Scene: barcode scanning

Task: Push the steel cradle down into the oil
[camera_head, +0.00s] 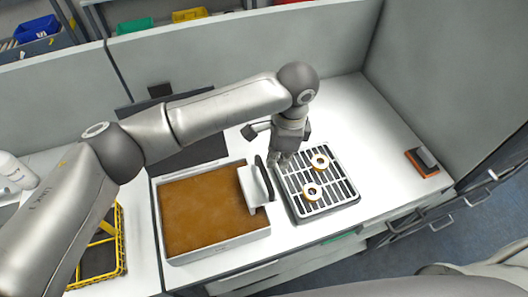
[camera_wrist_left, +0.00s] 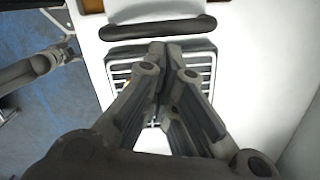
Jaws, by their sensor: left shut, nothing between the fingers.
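The steel cradle (camera_head: 252,188) shows as a pale metal plate with a dark handle at the right side of the oil vat. Its dark handle (camera_wrist_left: 158,28) crosses the top of the left wrist view. Brown oil (camera_head: 205,212) fills the pale rectangular vat (camera_head: 219,248). How much of the cradle lies under the oil cannot be told.
A draining rack (camera_head: 345,203) with two ring-shaped doughnuts (camera_head: 320,161) stands right of the vat. A yellow basket (camera_head: 121,265) is at the left. A small orange-and-grey device (camera_head: 422,161) lies at the right. Grey parts, likely my right gripper (camera_wrist_left: 68,42), show at the upper left. The back-right counter is clear.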

